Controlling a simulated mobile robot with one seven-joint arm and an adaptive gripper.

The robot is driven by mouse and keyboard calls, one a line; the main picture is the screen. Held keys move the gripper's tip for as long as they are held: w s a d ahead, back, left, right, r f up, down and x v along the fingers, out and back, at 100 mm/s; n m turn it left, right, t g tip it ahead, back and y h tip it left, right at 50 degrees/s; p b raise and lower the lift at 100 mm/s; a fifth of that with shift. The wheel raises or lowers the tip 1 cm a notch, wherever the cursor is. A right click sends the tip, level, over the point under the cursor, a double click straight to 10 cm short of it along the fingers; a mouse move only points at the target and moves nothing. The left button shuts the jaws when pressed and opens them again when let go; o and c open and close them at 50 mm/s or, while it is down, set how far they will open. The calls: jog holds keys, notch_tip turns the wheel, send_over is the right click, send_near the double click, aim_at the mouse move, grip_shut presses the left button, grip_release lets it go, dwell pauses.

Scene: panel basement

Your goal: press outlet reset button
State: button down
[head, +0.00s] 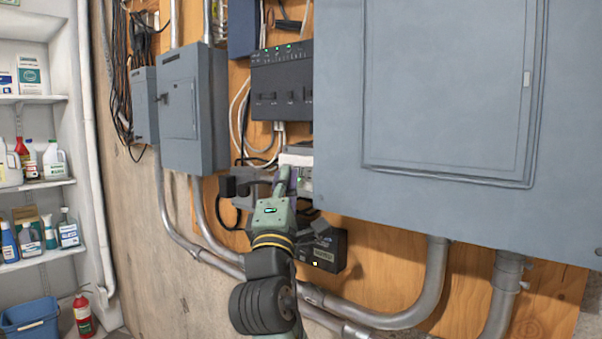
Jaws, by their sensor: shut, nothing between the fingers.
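A white outlet unit (305,179) is mounted on the plywood board, just left of the large grey panel. My gripper (287,172) is shut and empty, with its fingertips in front of the outlet unit's left part. I cannot tell whether the fingertips touch it. The reset button cannot be made out; my gripper covers part of the outlet face.
The large grey panel (440,110) stands close on the right. A black device (282,88) is above, and a dark box (325,250) is below right. Grey conduits (385,318) run along the bottom. Shelves (36,183) stand at left.

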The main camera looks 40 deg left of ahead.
jog(key=shift+s, duration=0.15)
jog(key=shift+s+a, duration=0.2)
jog(key=shift+s, duration=2.3)
jog(key=shift+s, duration=0.1)
